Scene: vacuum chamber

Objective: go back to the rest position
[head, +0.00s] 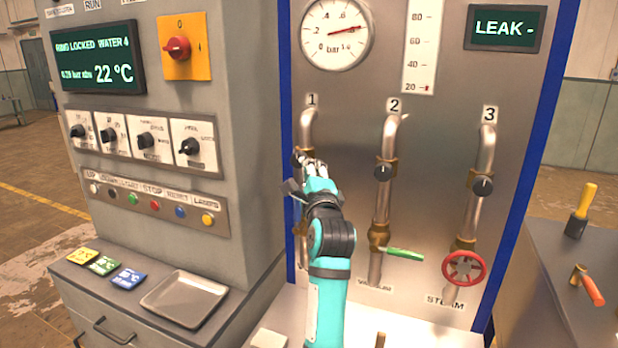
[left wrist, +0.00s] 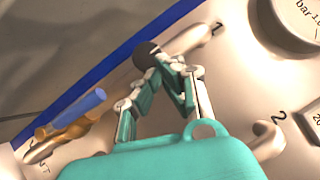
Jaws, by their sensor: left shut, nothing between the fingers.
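My left gripper (head: 308,170), on the teal arm, is in front of pipe 1 (head: 308,128) on the steel panel. It hides much of that pipe's lower part and most of its black knob. In the left wrist view the fingers (left wrist: 172,66) are shut with nothing between them. Their tips appear close beside the black knob (left wrist: 146,54) of pipe 1; I cannot tell whether they touch it. My right gripper is not in view.
Pipe 2 has a green lever (head: 405,254); pipe 3 has a red handwheel (head: 464,268). A blue valve handle (left wrist: 80,112) shows in the left wrist view. A control cabinet (head: 232,90) stands left, with an empty tray (head: 184,299) on its ledge. A side bench (head: 548,262) is at right.

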